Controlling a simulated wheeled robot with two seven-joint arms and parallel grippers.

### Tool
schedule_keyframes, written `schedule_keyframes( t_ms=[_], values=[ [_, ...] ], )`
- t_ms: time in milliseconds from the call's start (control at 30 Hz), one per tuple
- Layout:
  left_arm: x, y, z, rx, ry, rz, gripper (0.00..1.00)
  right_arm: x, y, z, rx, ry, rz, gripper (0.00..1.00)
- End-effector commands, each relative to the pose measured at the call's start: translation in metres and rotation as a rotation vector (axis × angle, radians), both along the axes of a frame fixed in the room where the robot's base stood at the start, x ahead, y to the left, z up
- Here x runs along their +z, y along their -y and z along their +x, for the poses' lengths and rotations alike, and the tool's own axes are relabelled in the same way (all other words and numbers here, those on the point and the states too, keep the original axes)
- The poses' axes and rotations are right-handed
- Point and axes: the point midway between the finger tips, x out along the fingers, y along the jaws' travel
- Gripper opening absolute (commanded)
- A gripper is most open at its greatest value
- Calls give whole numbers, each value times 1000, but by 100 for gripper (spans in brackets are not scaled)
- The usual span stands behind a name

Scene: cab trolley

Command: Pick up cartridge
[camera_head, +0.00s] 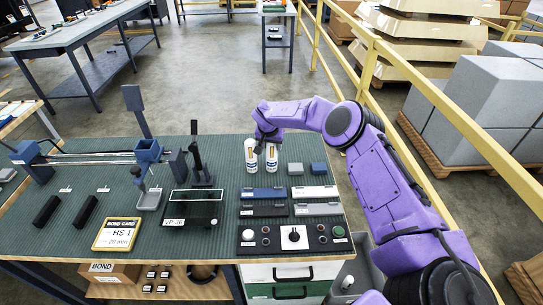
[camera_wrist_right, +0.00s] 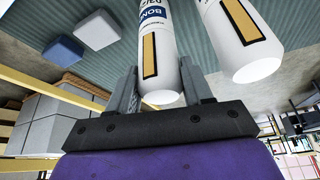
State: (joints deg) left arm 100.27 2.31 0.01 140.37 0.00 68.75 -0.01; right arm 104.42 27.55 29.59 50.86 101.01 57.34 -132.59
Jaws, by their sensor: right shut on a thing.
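Two white cartridges with blue lettering and a yellow stripe stand side by side at the back of the green-topped bench (camera_head: 225,150). My right gripper (camera_head: 266,134) reaches over them from behind. It is shut on the right cartridge (camera_head: 271,158), which shows between the two fingers in the wrist view (camera_wrist_right: 158,50). The left cartridge (camera_head: 250,156) is just outside the fingers and also shows in the wrist view (camera_wrist_right: 243,42). I cannot tell whether the held cartridge touches the bench top. My left gripper is not in view.
A blue-grey block (camera_head: 318,168) and a lighter block (camera_head: 295,169) lie right of the cartridges. Shallow lidded boxes (camera_head: 315,192) and a black control panel (camera_head: 293,237) are nearer. A dark upright stand (camera_head: 197,160) is to the left. A yellow railing (camera_head: 440,100) runs behind my right arm.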

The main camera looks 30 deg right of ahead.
Motion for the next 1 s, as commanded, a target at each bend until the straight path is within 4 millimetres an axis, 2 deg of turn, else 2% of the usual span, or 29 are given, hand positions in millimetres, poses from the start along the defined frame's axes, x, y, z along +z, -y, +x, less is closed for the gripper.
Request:
schedule_keyframes(
  t_ms=[267, 433, 667, 800, 1000],
  values=[
    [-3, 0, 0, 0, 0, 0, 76, 3, -1, -1, 0, -3, 2, 0],
    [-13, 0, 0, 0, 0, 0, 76, 32, -2, -2, 2, 2, 3, 0],
    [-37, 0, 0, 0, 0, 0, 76, 91, -31, -46, 3, 5, 4, 0],
    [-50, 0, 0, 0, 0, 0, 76, 106, -54, -81, 2, 2, 2, 0],
    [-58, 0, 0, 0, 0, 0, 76, 124, -74, -110, 2, 1, 1, 0]
  ],
)
